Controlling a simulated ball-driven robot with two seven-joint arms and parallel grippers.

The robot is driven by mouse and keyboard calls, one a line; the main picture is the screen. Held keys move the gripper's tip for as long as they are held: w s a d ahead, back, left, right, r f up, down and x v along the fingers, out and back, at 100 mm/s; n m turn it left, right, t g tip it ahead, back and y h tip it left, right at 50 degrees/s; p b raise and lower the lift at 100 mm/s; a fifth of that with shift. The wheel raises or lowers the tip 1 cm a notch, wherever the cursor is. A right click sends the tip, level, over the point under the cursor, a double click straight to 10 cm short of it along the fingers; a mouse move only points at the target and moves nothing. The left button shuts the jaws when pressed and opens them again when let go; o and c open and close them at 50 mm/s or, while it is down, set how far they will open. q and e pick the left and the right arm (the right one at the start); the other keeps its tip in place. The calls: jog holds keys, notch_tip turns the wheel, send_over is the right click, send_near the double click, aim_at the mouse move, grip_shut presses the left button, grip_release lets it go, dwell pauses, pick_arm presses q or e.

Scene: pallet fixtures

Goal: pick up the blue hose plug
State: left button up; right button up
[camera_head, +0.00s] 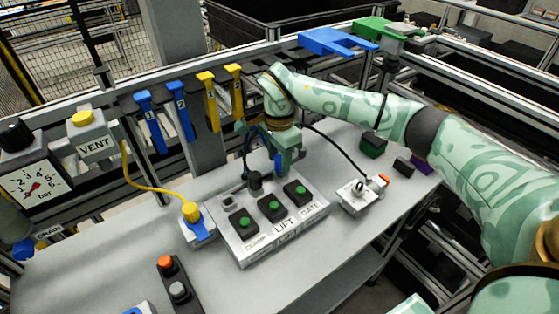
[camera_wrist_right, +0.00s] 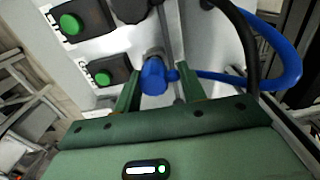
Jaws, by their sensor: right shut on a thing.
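The blue hose plug (camera_wrist_right: 153,77) is between the two green fingers of my right gripper (camera_wrist_right: 160,84) in the right wrist view. Its grey metal end points away from the palm, toward the control box; I cannot tell whether it touches anything. A blue hose (camera_wrist_right: 284,78) runs from the plug to the right and loops upward. In the head view my right gripper (camera_head: 284,165) is above the rear of the control box, shut on the plug (camera_head: 278,163), which is partly covered. My left gripper is not in view.
The grey control box (camera_head: 245,254) has green buttons. A black cable (camera_head: 338,145) runs behind the gripper to a small keyed box (camera_head: 352,202). A yellow plug (camera_head: 191,212) sits at left. Blue and yellow hangers (camera_head: 209,100) line the rear rail.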

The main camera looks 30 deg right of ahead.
jog(key=s+a+r+p, duration=0.1)
jog(key=s+a+r, duration=0.1)
jog(key=s+r, duration=0.4)
jog(key=s+a+r+p, duration=0.1)
jog(key=s+a+r, duration=0.2)
jog(key=s+r, duration=0.2)
jog(key=shift+s+a+r, duration=0.35)
jog(key=shift+s+r, duration=0.05)
jog(key=shift+s, duration=0.55)
jog(key=shift+r+p, duration=0.1)
jog(key=shift+p, duration=0.25)
notch_tip(320, 180, up, 5)
jog(key=p, duration=0.4)
jog(key=s+a+b, duration=0.1)
jog(key=s+a, duration=0.4)
jog(key=a, duration=0.7)
jog(key=s+a+b, duration=0.2)
jog(key=s+a, duration=0.3)
jog(key=a, duration=0.7)
jog(key=shift+s+b, duration=0.15)
jog(key=shift+b, duration=0.15)
